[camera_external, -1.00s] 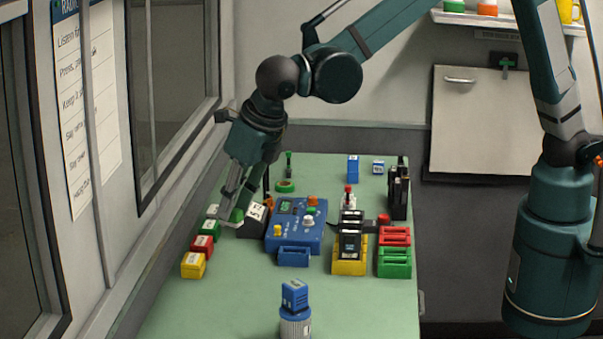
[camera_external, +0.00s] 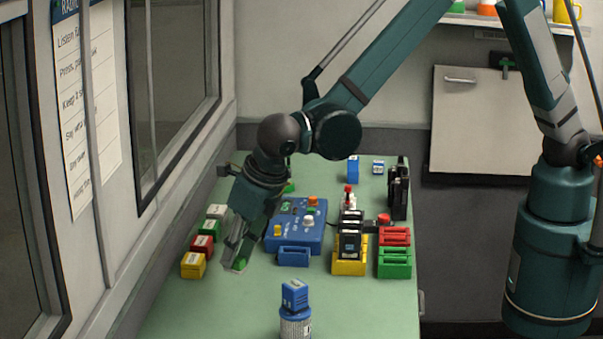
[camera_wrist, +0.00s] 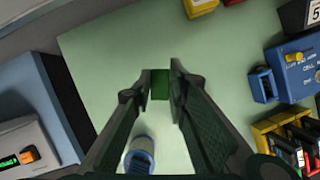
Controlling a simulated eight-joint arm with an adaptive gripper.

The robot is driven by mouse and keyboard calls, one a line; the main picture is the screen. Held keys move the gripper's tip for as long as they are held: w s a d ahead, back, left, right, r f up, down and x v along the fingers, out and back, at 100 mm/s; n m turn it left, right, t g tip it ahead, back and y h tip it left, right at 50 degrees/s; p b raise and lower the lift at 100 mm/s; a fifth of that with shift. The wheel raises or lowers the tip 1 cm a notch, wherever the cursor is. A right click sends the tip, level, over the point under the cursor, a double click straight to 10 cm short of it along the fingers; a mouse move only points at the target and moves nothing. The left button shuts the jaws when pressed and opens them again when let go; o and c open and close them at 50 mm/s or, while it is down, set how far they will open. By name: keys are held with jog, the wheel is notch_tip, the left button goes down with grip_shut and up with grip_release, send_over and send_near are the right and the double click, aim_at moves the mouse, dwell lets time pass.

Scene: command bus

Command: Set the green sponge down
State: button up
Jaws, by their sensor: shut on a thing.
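The green sponge (camera_external: 238,264) is small and sits between the fingertips of my gripper (camera_external: 236,258), low over the pale green table (camera_external: 210,310), just right of the yellow block. In the wrist view the sponge (camera_wrist: 160,84) shows as a dark green block between the two fingers, and my gripper (camera_wrist: 160,90) is shut on it. I cannot tell whether the sponge touches the table. My fingers hide part of it in the external view.
Yellow (camera_external: 194,265), red (camera_external: 203,245) and white-topped (camera_external: 216,215) blocks stand at left. A blue console (camera_external: 296,232) is to the right. A blue-topped cylinder (camera_external: 295,318) stands in front. Yellow (camera_external: 349,262) and green (camera_external: 394,263) racks are further right. The front-left table is clear.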

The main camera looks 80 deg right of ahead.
jog(key=shift+f+b, duration=0.4)
jog(key=shift+f, duration=2.75)
jog(key=shift+f, duration=0.1)
jog(key=shift+f, duration=1.75)
jog(key=shift+f+b, duration=0.15)
jog(key=shift+b, duration=0.25)
jog(key=o, duration=0.7)
jog(key=shift+r, duration=0.2)
jog(key=p+v, duration=0.1)
jog(key=v, duration=1.1)
jog(key=shift+p, duration=0.35)
